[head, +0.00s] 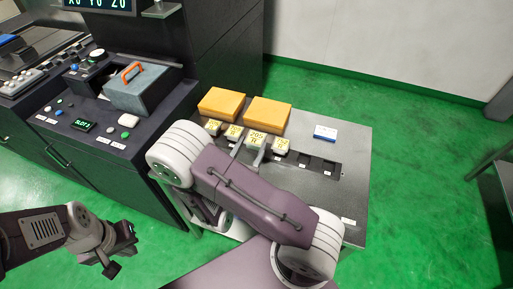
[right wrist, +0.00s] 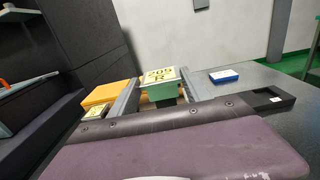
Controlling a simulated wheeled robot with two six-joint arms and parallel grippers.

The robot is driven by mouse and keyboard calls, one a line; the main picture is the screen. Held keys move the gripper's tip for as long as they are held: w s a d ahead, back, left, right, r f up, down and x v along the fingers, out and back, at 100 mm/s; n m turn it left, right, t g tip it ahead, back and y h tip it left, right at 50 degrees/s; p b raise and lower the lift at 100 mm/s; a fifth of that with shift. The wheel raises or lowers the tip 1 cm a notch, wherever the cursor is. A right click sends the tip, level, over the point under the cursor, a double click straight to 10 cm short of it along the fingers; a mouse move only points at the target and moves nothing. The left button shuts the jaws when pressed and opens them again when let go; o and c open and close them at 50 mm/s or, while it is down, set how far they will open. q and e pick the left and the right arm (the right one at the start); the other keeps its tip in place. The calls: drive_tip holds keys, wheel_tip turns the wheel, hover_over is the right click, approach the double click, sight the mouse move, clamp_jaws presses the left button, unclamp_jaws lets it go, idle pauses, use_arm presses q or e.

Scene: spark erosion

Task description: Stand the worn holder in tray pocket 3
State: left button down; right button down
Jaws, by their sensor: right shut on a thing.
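My right gripper (head: 256,152) is shut on a holder labelled "205 R" (head: 257,137). In the right wrist view the holder (right wrist: 160,86) shows a pale label top and a green body, upright between the two grey fingers. Its label looks larger than its neighbours', so it seems raised above the tray; its lower end is hidden. The dark tray (head: 327,168) runs along the table, with other yellow-labelled holders (head: 213,127) at its left and empty pockets at its right. The pocket numbers are too small to read. My left gripper (head: 121,249) is empty, its fingers apart, over the floor.
Two orange boxes (head: 221,103) (head: 267,113) stand behind the tray. A blue and white box (head: 325,133) lies on the grey table (head: 350,140) at the back right. A machine console (head: 110,125) with a grey block and orange handle stands left of the table.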

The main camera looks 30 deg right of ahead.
sight(254, 137)
drive_tip(key=w+d+f, duration=0.1)
drive_tip(key=w, duration=0.1)
drive_tip(key=w+d+f, duration=0.2)
drive_tip(key=w, duration=0.1)
drive_tip(key=w+d+f, duration=0.2)
drive_tip(key=shift+w+f, duration=0.1)
drive_tip(key=shift+w, duration=0.05)
drive_tip(key=shift+a+f+b, duration=0.1)
drive_tip(key=shift+f+b, duration=0.2)
drive_tip(key=shift+f, duration=1.75)
drive_tip(key=shift+f, duration=0.1)
drive_tip(key=shift+f, duration=0.1)
drive_tip(key=shift+c, duration=2.4)
unclamp_jaws()
